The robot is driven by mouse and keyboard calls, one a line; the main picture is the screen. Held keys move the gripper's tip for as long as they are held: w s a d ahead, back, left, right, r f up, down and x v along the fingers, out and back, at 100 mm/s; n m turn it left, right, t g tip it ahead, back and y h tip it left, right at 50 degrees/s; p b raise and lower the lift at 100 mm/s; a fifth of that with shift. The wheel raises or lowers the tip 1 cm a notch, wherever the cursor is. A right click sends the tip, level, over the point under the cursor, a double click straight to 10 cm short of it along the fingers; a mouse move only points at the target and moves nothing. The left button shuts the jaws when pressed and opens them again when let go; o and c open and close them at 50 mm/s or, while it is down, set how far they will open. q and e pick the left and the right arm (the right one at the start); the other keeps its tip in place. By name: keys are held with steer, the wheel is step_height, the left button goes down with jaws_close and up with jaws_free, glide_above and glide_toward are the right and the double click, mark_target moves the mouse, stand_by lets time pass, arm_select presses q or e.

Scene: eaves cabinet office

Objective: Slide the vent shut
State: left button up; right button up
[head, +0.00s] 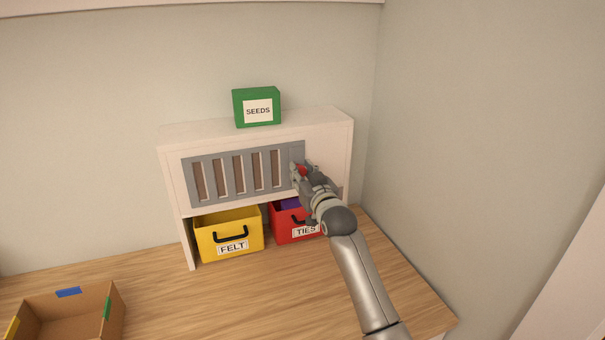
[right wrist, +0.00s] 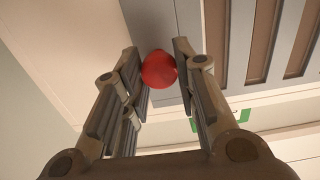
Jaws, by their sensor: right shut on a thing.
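The grey slatted vent (head: 232,176) is set in the front of the white cabinet. Its slots show brown openings between grey bars, so it stands at least partly open. A red knob (head: 302,169) is at the right end of the vent. My right gripper (head: 298,170) is at this knob. In the right wrist view the red knob (right wrist: 159,69) sits between the two fingers of the gripper (right wrist: 160,75), which are shut on it. Grey vent bars (right wrist: 238,45) show beside it. My left gripper is not in view.
A green SEEDS box (head: 257,107) stands on the white cabinet (head: 330,125). A yellow FELT bin (head: 228,234) and a red TIES bin (head: 290,228) sit below the vent. An open cardboard box (head: 75,308) is at the front left of the wooden desk (head: 210,300).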

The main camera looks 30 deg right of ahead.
steer(key=shift+d, duration=0.1)
jaws_close()
steer(key=d, duration=0.2)
steer(key=shift+s+d, duration=0.3)
steer(key=o, duration=0.8)
jaws_free()
steer(key=shift+c, duration=0.2)
steer(key=shift+o, duration=1.3)
steer(key=shift+d, duration=0.1)
steer(key=shift+s+d, duration=0.1)
